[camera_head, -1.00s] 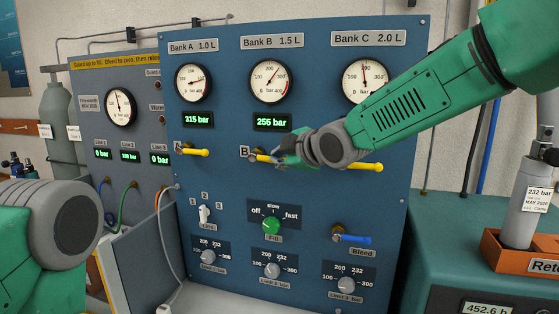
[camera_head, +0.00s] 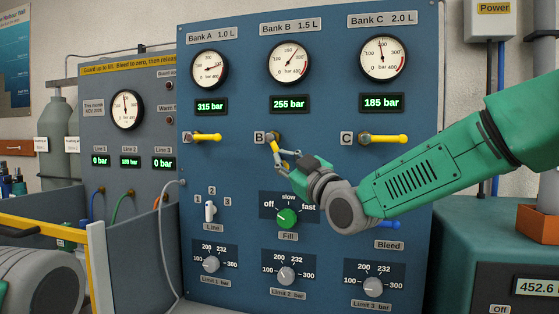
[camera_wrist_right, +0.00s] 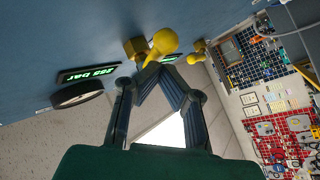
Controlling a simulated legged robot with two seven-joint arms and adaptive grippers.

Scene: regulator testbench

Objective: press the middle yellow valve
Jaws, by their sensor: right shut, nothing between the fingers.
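The middle yellow valve (camera_head: 274,148), beside the label B, has its handle slanting steeply down and slightly right. My right gripper (camera_head: 281,156) is shut with nothing between its fingers, its tips at the handle's lower part. In the wrist view the right gripper's fingertips (camera_wrist_right: 151,70) meet just below the rounded yellow end of the middle valve (camera_wrist_right: 163,42); whether they touch it I cannot tell. My left gripper is out of view; only part of my left arm shows at lower left.
Yellow valves A (camera_head: 207,138) and C (camera_head: 383,139) point level to the right. The blue bleed handle (camera_head: 389,224) is partly behind my right arm. The green fill knob (camera_head: 286,219) sits just below my gripper. The Bank B display (camera_head: 290,104) reads 255 bar.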

